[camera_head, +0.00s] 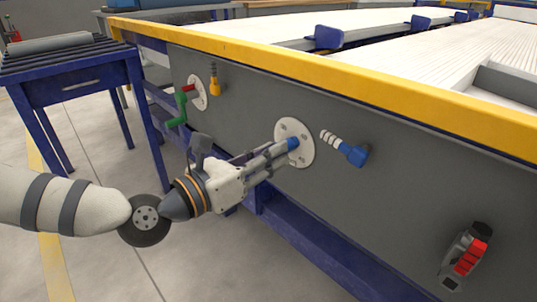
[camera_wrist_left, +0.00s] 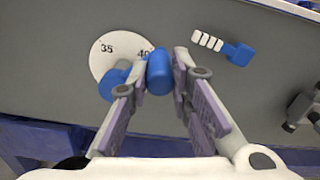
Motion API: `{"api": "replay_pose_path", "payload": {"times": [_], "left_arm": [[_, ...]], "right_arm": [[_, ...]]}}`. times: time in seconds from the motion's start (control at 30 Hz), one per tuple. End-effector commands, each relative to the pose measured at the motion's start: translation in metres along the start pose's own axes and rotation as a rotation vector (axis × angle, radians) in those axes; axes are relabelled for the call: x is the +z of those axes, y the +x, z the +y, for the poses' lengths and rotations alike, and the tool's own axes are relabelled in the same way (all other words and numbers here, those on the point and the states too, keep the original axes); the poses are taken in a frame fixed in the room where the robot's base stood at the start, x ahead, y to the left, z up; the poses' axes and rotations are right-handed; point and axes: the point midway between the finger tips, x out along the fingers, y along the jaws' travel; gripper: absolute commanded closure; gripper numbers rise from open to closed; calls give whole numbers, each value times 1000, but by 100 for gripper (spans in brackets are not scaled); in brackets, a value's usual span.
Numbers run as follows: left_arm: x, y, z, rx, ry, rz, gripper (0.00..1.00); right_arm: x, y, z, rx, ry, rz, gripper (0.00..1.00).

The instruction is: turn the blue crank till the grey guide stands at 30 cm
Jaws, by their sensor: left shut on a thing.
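The blue crank (camera_wrist_left: 160,72) shows in the left wrist view, its grip between the fingers of my left gripper (camera_wrist_left: 166,80). Its blue hub (camera_wrist_left: 112,84) lies left of the grip, in front of a round white dial (camera_wrist_left: 106,52). The numbers 35 and 40 can be read on the dial; its lower part is hidden. In the head view, my left gripper (camera_head: 284,151) reaches the dial (camera_head: 307,157) on the grey panel and hides most of the crank. I cannot pick out the grey guide for certain. My right gripper is not in view.
Right of the dial, a blue lever with white rings (camera_head: 355,155) sticks out of the panel. A green crank (camera_head: 176,122) and a yellow lever (camera_head: 214,80) are farther left. A control with red parts (camera_head: 470,257) is at lower right. A blue table (camera_head: 75,85) stands at left.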

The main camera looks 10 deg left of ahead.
Motion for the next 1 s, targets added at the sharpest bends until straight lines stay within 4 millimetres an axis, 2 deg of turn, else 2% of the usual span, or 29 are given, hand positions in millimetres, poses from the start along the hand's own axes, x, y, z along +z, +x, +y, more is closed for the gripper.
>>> {"api": "replay_pose_path", "payload": {"times": [0.07, 0.1, 0.17, 0.43, 0.53, 0.8, 0.9, 1.0], "left_arm": [[3, 0, 1, 3, 4, -7, 100], [3, 0, 1, 4, 4, -7, 74], [2, 0, 1, 3, 4, -6, 60], [1, 0, 1, 2, 3, -3, 60], [0, -8, 2, 4, 2, -1, 60], [1, -78, 3, 7, 0, -3, 60], [1, -100, 2, 7, 0, -4, 60], [1, -114, 2, 5, 2, -4, 60]], "right_arm": [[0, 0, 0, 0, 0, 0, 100], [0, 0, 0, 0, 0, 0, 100], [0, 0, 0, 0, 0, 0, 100], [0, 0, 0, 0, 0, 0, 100], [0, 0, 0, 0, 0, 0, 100], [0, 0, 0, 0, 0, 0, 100], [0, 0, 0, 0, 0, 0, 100], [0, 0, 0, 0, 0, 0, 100]]}}
